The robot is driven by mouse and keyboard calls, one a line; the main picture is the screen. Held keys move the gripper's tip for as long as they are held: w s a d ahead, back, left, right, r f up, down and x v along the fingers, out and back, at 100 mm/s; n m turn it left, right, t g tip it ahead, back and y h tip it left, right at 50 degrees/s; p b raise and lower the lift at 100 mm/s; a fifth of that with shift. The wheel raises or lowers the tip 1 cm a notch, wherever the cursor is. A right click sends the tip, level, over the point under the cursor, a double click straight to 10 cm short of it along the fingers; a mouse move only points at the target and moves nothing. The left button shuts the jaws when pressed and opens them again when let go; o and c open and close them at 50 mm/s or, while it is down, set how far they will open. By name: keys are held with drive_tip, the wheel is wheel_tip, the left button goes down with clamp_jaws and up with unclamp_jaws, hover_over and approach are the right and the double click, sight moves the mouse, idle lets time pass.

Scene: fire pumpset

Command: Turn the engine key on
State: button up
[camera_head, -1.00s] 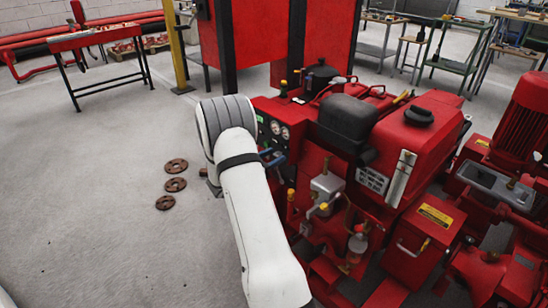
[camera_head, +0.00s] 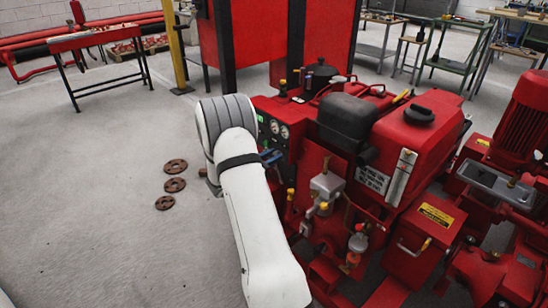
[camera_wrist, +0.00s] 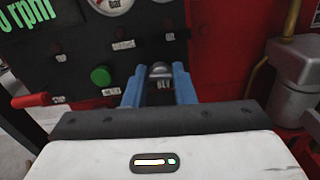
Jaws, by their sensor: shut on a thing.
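The engine's dark control panel (camera_wrist: 75,65) fills the upper left of the wrist view. The engine key (camera_wrist: 161,71) is a small grey metal piece on it, between my gripper's two blue fingers. My gripper (camera_wrist: 160,82) is at the panel, shut on the key. In the head view the panel (camera_head: 270,130) is on the engine's left end. The blue fingers of my gripper (camera_head: 272,157) reach it from the left there, and the key itself is too small to make out.
A green button (camera_wrist: 101,76) and a red lever (camera_wrist: 30,100) are left of my gripper. Gauges (camera_wrist: 110,6) and a green display (camera_wrist: 25,15) are above. A grey filter housing (camera_wrist: 298,75) stands close at right. Rusty discs (camera_head: 175,185) lie on open floor.

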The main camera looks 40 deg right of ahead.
drive_tip(key=m+b, duration=0.7)
drive_tip(key=shift+w+a+f+m, duration=0.1)
drive_tip(key=shift+a+m, duration=0.05)
drive_tip(key=shift+m, duration=0.15)
drive_tip(key=shift+b, duration=0.35)
drive_tip(key=o, duration=1)
drive_tip(key=a, duration=0.2)
drive_tip(key=a+p, duration=0.1)
drive_tip(key=a, duration=0.2)
drive_tip(key=a+p, duration=0.1)
drive_tip(key=a, duration=0.1)
drive_tip(key=shift+s+a, duration=0.35)
